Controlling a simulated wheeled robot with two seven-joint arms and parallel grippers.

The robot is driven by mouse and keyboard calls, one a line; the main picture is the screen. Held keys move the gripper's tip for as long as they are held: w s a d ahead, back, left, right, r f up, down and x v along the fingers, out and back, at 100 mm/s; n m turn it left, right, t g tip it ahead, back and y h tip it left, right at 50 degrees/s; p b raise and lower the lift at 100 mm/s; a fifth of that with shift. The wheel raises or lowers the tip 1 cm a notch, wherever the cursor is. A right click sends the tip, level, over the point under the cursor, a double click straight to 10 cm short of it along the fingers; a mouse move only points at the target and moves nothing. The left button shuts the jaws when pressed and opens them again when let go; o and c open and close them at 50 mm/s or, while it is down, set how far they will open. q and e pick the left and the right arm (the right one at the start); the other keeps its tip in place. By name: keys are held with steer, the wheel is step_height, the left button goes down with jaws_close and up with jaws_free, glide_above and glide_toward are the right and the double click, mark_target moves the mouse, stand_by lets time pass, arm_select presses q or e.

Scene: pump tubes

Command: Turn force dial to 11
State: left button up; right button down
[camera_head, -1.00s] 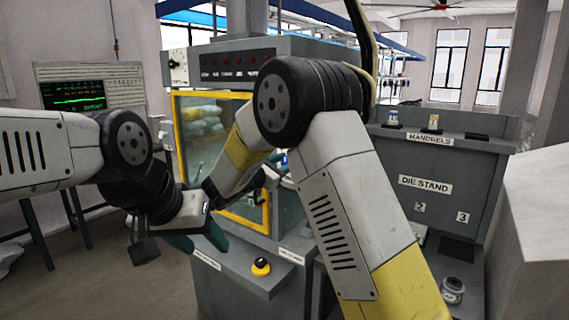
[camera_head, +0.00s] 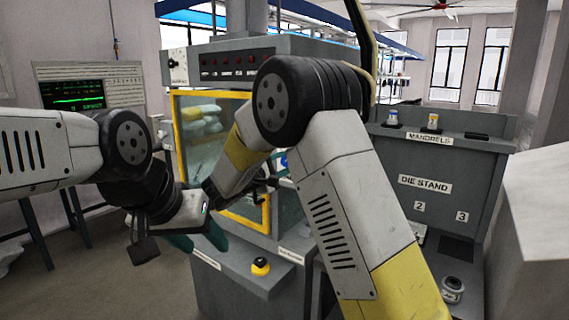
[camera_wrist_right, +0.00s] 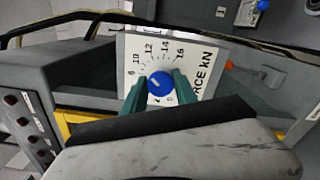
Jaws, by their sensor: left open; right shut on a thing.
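The blue force dial (camera_wrist_right: 160,84) sits on a white panel (camera_wrist_right: 191,53) marked "FORCE kN", with printed numbers including 10, 12, 14 and 16 around it. A pale mark shows on the dial's face, but its exact reading is too small to tell. My right gripper (camera_wrist_right: 159,88) has its teal fingers on either side of the dial and is shut on it. In the head view my right arm hides most of this area. My left gripper (camera_head: 198,240) is open and empty, low in front of the machine, away from the dial.
The grey machine has a yellow-framed window (camera_head: 179,135) and a row of red buttons (camera_head: 238,59). The die stand (camera_head: 425,185) is at right. A green-lit monitor (camera_head: 78,96) stands at left.

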steer(key=shift+m, duration=0.5)
steer(key=c, duration=1)
jaws_free()
steer(key=v, duration=0.8)
